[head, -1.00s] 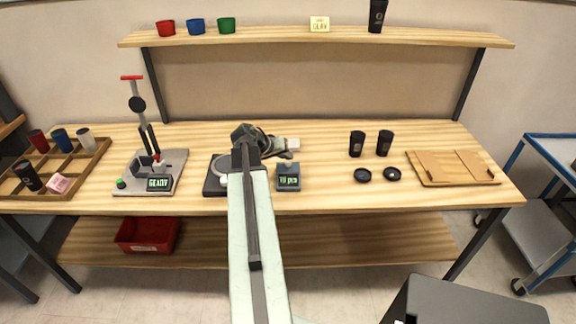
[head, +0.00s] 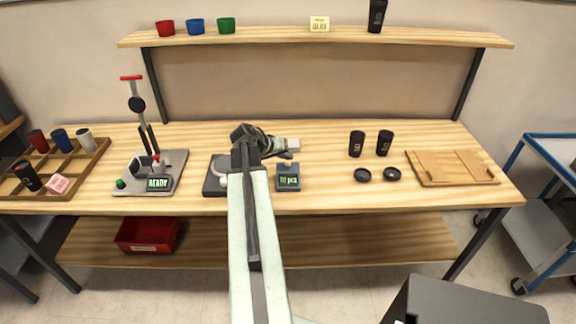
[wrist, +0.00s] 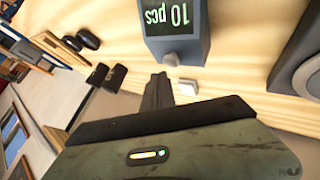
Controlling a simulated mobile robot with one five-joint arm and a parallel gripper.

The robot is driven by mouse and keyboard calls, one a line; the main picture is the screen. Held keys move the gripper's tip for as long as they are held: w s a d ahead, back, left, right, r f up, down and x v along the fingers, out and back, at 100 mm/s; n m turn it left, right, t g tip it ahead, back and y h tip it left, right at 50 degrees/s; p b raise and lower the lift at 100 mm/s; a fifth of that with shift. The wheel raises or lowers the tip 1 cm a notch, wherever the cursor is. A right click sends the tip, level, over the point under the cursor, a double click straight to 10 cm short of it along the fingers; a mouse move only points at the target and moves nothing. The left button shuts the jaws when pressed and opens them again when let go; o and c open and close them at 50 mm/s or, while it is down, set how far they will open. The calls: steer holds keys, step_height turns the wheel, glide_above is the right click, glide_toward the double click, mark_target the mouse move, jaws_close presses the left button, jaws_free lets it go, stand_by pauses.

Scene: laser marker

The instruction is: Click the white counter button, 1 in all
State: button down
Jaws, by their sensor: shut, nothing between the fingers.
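The counter (head: 288,183) is a small blue-grey box with a green display near the middle of the bench. In the wrist view the counter (wrist: 200,42) reads "10 pcs", upside down. In the head view my gripper (head: 284,155) is just behind the counter, partly hidden by my arm. Whether it touches anything there cannot be told.
A small white block (head: 293,144) lies behind the counter. A dark scale (head: 213,188) with a round plate stands left of it. A press (head: 178,166) shows "READY". Two black cups (head: 356,144) and two lids (head: 362,175) stand right. The bench front between is clear.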

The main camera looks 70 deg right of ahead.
mark_target(286, 164)
steer(key=shift+w+f+b, duration=0.15)
steer(key=shift+f+b, duration=0.25)
steer(key=shift+f+b, duration=0.5)
stand_by(0.7)
steer(key=shift+r, duration=0.1)
steer(key=shift+r+p, duration=0.85)
steer(key=shift+p, duration=0.1)
step_height(286, 164, up, 5)
steer(key=p, duration=0.5)
steer(key=shift+r, duration=0.1)
stand_by(0.4)
